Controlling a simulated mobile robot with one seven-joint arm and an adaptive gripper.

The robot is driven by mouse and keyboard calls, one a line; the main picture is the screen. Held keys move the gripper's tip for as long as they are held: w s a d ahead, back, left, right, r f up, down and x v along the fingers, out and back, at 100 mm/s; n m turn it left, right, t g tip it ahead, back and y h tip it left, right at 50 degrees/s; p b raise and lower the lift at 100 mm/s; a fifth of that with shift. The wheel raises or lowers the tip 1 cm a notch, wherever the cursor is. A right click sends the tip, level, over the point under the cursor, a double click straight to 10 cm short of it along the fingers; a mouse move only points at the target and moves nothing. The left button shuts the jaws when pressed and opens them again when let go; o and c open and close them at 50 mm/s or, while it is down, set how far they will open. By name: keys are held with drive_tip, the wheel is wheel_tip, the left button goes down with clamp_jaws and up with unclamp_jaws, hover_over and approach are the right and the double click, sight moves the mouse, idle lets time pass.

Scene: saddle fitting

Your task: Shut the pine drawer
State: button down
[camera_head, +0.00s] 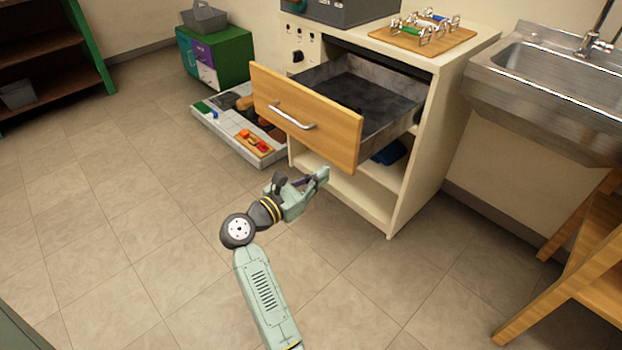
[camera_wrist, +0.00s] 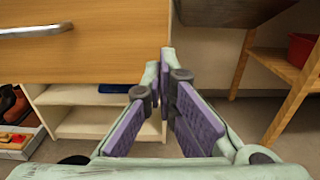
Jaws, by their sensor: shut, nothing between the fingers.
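The pine drawer (camera_head: 305,118) is pulled well out of the cream cabinet in the head view. Its box is dark grey inside and looks empty. The drawer front has a silver bar handle (camera_head: 292,117). In the wrist view the drawer front (camera_wrist: 110,50) fills the upper left, with the handle (camera_wrist: 35,30) at the far left. I cannot tell whether the fingertips touch the drawer front.
The cream cabinet (camera_head: 430,140) has open shelves below the drawer, with a blue item (camera_head: 390,152) inside. A shallow tray (camera_head: 225,135) lies on the floor to its left. A steel sink (camera_head: 545,90) and wooden stand (camera_head: 575,265) are at right. The floor in front is clear.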

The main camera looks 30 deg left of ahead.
sight(351, 155)
drive_tip(key=p+x, duration=0.1)
drive_tip(key=x, duration=0.7)
drive_tip(key=shift+w+d+p, duration=0.1)
drive_tip(key=shift+w+p, duration=0.15)
drive_tip(key=shift+p, duration=0.05)
drive_tip(key=shift+w, duration=0.1)
